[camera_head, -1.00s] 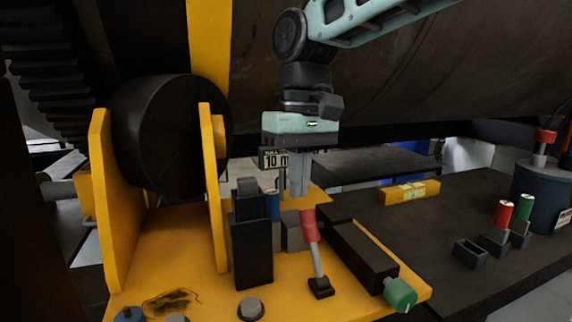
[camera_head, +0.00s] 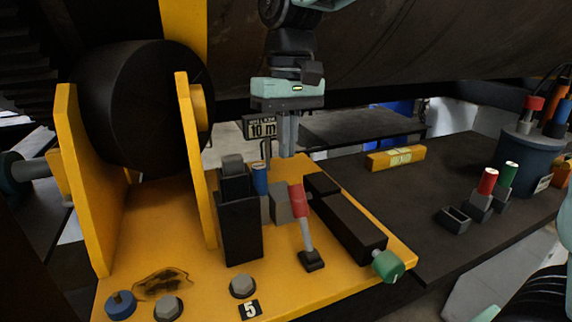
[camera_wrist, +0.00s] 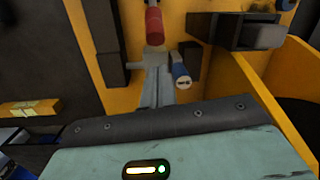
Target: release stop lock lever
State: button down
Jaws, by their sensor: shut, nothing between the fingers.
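A lever with a red grip (camera_head: 298,201) stands on the yellow base plate, on a grey rod rising from a small black foot. It leans slightly to the left in the head view. Its red grip also shows at the top of the wrist view (camera_wrist: 154,26). My gripper (camera_head: 287,152) points down, just above and behind the grip, with its fingers together and empty. In the wrist view the closed fingers (camera_wrist: 155,75) lie below the red grip, with a small gap seeming to separate them. Which lever is the stop lock is not labelled.
A black upright block (camera_head: 239,225) stands left of the lever, with a blue-capped cylinder (camera_head: 260,180) behind it. A long dark box with a green knob (camera_head: 388,266) lies to the right. A yellow bracket (camera_head: 196,170) holds a black roller. The dark table (camera_head: 420,205) has clear room.

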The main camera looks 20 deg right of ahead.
jog(key=shift+s+a+f+p, duration=0.15)
jog(key=shift+f+p, duration=0.2)
jog(key=shift+f, duration=1)
jog(key=shift+s+f+p, duration=0.1)
jog(key=shift+f+p, duration=0.2)
jog(key=shift+f, duration=1.05)
